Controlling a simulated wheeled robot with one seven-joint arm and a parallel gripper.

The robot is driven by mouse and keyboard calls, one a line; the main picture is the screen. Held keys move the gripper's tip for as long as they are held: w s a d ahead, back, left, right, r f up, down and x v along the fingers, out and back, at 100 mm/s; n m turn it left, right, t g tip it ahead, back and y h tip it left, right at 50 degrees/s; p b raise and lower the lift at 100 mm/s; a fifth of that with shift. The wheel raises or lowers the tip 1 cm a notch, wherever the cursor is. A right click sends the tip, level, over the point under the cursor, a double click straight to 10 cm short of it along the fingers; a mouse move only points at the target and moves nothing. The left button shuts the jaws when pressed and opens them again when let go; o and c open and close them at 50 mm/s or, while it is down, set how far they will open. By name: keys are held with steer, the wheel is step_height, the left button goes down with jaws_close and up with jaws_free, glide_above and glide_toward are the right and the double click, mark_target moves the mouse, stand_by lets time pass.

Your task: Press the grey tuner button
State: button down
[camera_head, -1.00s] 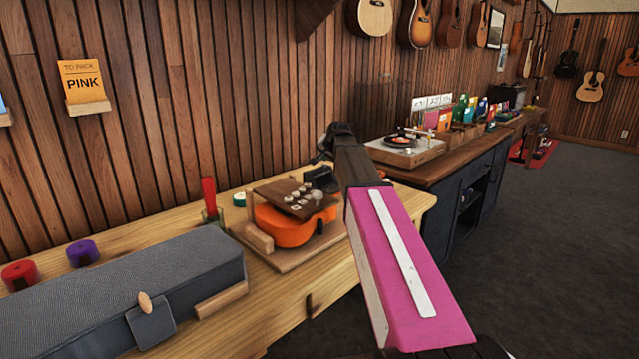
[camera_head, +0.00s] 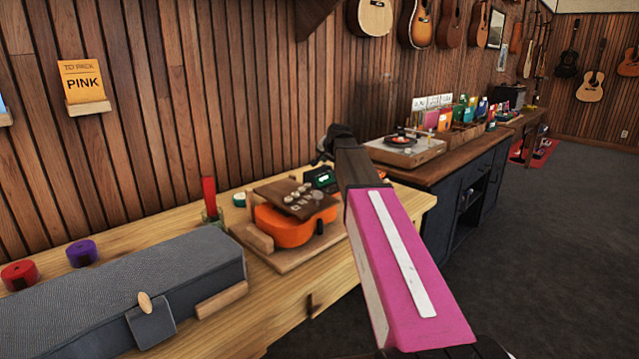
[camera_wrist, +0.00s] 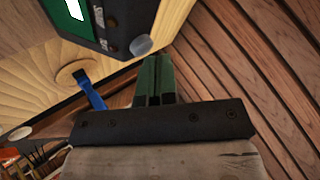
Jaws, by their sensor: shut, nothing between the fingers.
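The tuner (camera_head: 319,179) is a small dark box on the wooden workbench, behind the orange ukulele. Its screen glows green. In the wrist view, the tuner (camera_wrist: 103,28) fills the upper left, with part of its lit screen cut off by the frame edge. The round grey tuner button (camera_wrist: 141,45) shows at the tuner's near right corner. My gripper (camera_wrist: 157,60) is shut and empty, its green fingertips right beside the grey button. I cannot tell whether they touch it. In the head view my fingers are hidden.
The orange ukulele (camera_head: 285,226) lies in a wooden cradle in front of the tuner. A grey case (camera_head: 130,285) lies on the bench's left. The plank wall (camera_wrist: 245,60) is close on the right in the wrist view. A blue object (camera_wrist: 91,92) stands near the fingers.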

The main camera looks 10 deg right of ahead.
steer(key=shift+r, duration=0.35)
steer(key=shift+r, duration=3)
